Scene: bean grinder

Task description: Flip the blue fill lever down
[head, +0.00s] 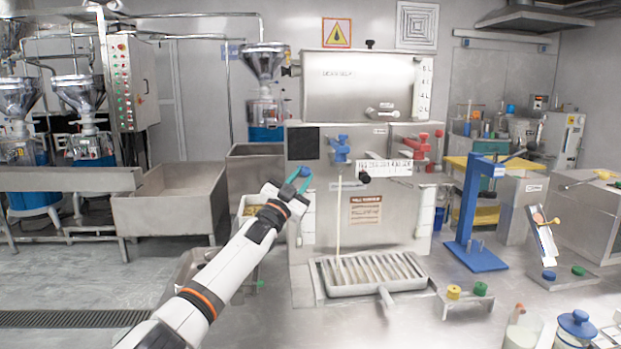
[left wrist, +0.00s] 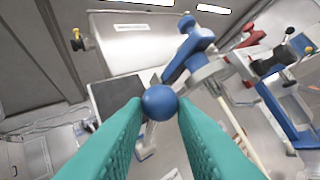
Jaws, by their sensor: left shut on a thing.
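The blue fill lever sits on the blue valve (head: 341,150) at the front of the steel machine (head: 365,190). Its round blue knob (left wrist: 159,101) is between the teal fingertips of my left gripper (left wrist: 160,108) in the left wrist view, with the blue valve body (left wrist: 195,40) behind it. In the head view my left gripper (head: 298,182) is at the left front of the machine, shut on the knob (head: 305,171), below and left of the valve. A thin pale stream or rod (head: 338,215) hangs straight down below the valve. My right gripper is not in view.
A slatted drip tray (head: 362,286) lies below the valve. A red valve (head: 418,148) is to the right of the blue one. A blue stand (head: 472,220) and small coloured caps (head: 454,291) are on the right of the counter. A steel bin (head: 172,205) stands at left.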

